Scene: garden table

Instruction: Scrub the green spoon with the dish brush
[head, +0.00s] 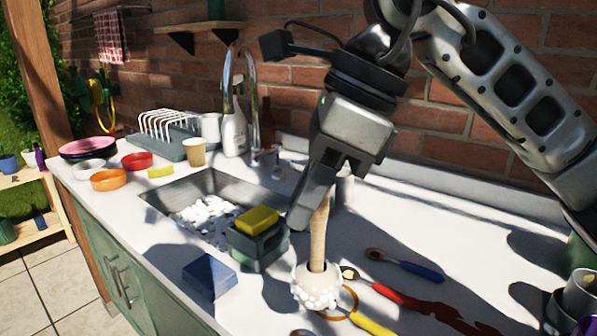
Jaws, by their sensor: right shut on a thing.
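My right gripper (319,196) comes down from the top and is shut on the wooden handle of the dish brush (319,240). The brush is nearly upright, head down, over the white counter. Its round head (317,284) is covered in white foam and is at or just above the counter; I cannot tell whether it touches anything. I make out no green spoon; it may be hidden or out of frame. A blue-handled spoon (420,271), a red-handled utensil (410,304) and a yellow-handled one (372,326) lie near the brush. My left gripper is not in view.
A sink (160,197) with white foam is left of the brush. A caddy (257,251) holding a yellow sponge (257,219) and a blue block (209,276) stand between them. A dish rack (180,138), bowls (109,179) and a tap (254,90) are farther back. Cups (580,292) stand at right.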

